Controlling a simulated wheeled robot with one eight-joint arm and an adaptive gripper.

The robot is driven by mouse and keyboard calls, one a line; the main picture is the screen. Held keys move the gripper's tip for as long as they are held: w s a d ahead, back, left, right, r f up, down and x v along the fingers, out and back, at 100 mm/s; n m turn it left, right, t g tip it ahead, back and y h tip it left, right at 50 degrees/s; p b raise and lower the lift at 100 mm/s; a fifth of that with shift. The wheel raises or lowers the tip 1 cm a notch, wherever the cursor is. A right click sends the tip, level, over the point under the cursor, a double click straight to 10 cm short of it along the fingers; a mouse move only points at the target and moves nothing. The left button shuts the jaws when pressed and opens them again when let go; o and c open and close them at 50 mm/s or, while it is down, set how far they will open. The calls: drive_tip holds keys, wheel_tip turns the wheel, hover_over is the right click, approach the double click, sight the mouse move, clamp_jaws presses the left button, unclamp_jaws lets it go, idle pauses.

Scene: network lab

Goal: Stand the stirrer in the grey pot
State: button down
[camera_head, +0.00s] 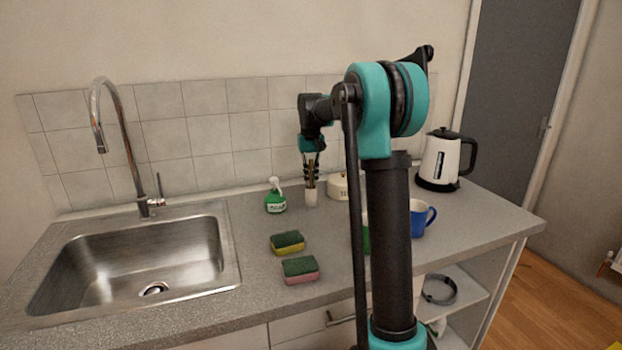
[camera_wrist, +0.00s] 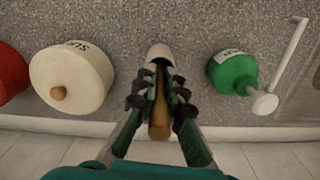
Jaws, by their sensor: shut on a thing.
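My gripper (camera_head: 311,182) is shut on the wooden stirrer (camera_wrist: 159,118), which it holds upright between its fingers. The grey pot (camera_head: 311,198), a small pale cup, stands on the worktop directly below the fingertips. In the wrist view the pot (camera_wrist: 160,52) shows just beyond the fingertips, in line with the stirrer. The stirrer's lower end is at the pot's mouth; the fingers hide it, so I cannot tell how far inside it is.
A green soap bottle (camera_head: 275,198) stands left of the pot, and a cream lidded jar (camera_wrist: 72,80) is close on its other side. Two sponges (camera_head: 288,242) lie in front. A blue mug (camera_head: 419,218) and a kettle (camera_head: 445,160) stand right. The sink (camera_head: 135,265) is left.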

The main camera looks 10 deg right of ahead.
drive_tip(key=c, duration=1.6)
unclamp_jaws()
drive_tip(key=shift+f, duration=0.1)
wheel_tip(320, 180, up, 12)
drive_tip(key=shift+w+r, duration=0.1)
drive_tip(key=shift+r, duration=0.05)
